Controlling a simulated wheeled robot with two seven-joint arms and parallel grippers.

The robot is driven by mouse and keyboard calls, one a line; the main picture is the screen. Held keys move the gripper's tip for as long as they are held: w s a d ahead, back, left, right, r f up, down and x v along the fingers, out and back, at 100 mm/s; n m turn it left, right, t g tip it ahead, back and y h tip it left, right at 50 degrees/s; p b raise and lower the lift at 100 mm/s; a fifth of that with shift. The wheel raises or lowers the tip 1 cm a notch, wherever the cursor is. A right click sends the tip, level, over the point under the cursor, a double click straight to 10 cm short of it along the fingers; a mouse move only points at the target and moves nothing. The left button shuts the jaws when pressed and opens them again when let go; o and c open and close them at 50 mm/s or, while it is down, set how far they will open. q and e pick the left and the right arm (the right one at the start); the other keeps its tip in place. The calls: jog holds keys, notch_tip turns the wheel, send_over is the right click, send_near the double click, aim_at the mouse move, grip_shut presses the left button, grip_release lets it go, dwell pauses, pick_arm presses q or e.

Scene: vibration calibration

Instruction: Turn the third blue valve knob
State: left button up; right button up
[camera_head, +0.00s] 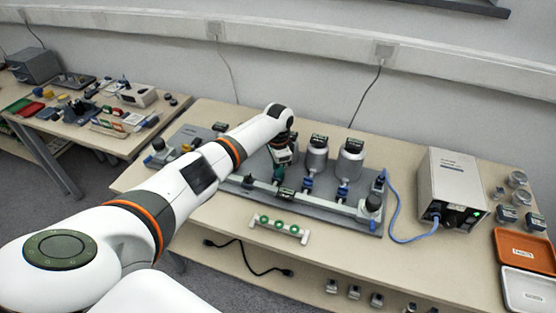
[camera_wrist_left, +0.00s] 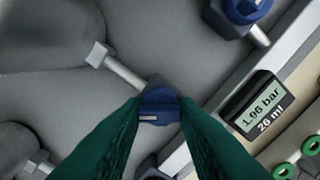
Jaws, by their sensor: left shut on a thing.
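My left gripper (camera_head: 279,178) reaches down over the middle of the grey valve rig (camera_head: 325,212) in the head view. In the left wrist view its two green fingers (camera_wrist_left: 160,118) are shut on a blue valve knob (camera_wrist_left: 158,106), one on each side. A pale mark shows on the knob's top. Another blue knob (camera_wrist_left: 243,10) is at the upper right there, and a blue part (camera_wrist_left: 150,170) shows low between the fingers. In the head view, two blue knobs (camera_head: 308,184) (camera_head: 343,191) stand right of the gripper, below silver vessels. My right gripper is not in view.
A display (camera_wrist_left: 262,102) reads 1.96 bar and 26 ml. Silver vessels (camera_head: 317,156) (camera_head: 350,160) stand behind the knobs. A white holder with green rings (camera_head: 279,228) lies in front. A grey box (camera_head: 452,185) with a blue cable and trays (camera_head: 525,252) are at the right.

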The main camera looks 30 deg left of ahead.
pick_arm(q)
jog(key=n+p, duration=0.3)
jog(key=n, duration=0.2)
jog(key=shift+r+n, duration=0.15)
jog(key=shift+n, duration=0.15)
jog(key=shift+n+p, duration=0.9)
jog(key=shift+n, duration=1.4)
jog(key=o, duration=1)
jog(key=shift+r, duration=0.2)
notch_tip(320, 180, up, 11)
jog(key=shift+r+p, duration=0.2)
jog(key=shift+p, duration=0.4)
